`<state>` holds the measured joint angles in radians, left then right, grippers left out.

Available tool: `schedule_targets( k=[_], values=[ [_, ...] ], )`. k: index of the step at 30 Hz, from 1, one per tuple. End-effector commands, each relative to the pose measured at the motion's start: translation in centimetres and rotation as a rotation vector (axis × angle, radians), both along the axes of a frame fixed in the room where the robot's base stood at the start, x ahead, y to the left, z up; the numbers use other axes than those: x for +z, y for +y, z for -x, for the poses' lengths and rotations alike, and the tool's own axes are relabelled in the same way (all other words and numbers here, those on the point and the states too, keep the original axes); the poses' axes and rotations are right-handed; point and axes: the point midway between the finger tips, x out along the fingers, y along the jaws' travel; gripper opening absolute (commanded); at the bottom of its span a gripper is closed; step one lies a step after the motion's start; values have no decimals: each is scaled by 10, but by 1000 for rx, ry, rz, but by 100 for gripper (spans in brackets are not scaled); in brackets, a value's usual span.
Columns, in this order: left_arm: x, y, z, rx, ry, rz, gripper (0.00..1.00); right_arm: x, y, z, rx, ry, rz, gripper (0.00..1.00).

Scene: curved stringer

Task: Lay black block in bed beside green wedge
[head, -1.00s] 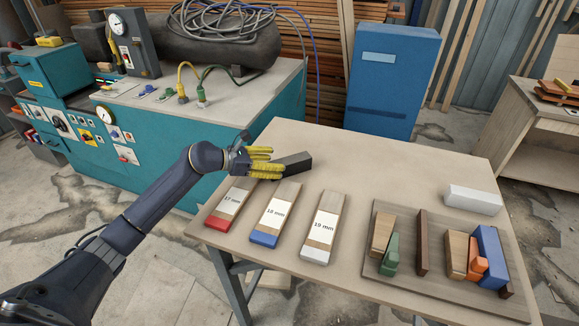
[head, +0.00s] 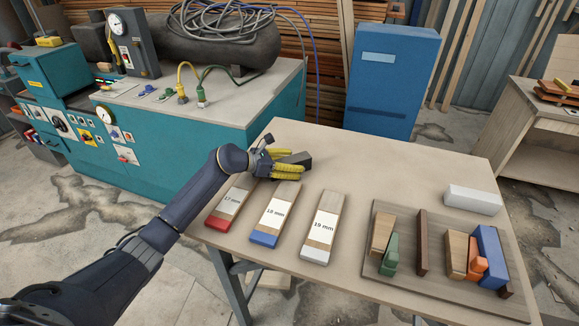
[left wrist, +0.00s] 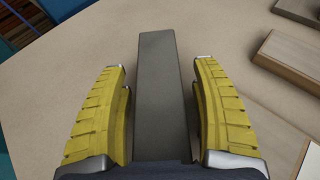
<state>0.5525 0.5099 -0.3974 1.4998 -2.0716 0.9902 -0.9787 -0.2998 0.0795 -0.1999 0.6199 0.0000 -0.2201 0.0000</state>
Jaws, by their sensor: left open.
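The black block (head: 297,159) lies on the table at the back left, partly hidden by my left gripper (head: 288,165) in the head view. In the left wrist view the black block (left wrist: 161,85) lies lengthwise between the two yellow fingers of my left gripper (left wrist: 161,95). The fingers are open, with a gap on each side of the block. The green wedge (head: 390,255) stands in the bed (head: 400,285) at the right of the table, against a light wood piece (head: 381,233). My right gripper is not in view.
Three labelled boards, 17 mm (head: 232,203), 18 mm (head: 275,213) and 19 mm (head: 323,227), lie in front of my left gripper. The bed also holds a dark brown strip (head: 422,243), an orange piece (head: 477,266) and a blue block (head: 492,258). A white block (head: 473,200) lies behind it. The table's back middle is clear.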

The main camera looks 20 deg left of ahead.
Motion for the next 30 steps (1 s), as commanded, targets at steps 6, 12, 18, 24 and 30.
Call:
schedule_targets(
  k=[6, 12, 18, 24, 30],
  values=[
    [0, 0, 0, 0, 0, 0, 65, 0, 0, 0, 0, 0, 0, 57],
    [0, 0, 0, 0, 0, 0, 45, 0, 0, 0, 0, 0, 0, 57],
    [0, 0, 0, 0, 1, 1, 22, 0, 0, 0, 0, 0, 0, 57],
    [1, 0, 0, 0, -1, 1, 0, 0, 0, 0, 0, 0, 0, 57],
    [1, 0, 0, 0, -1, 1, 0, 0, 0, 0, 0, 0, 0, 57]
  ],
)
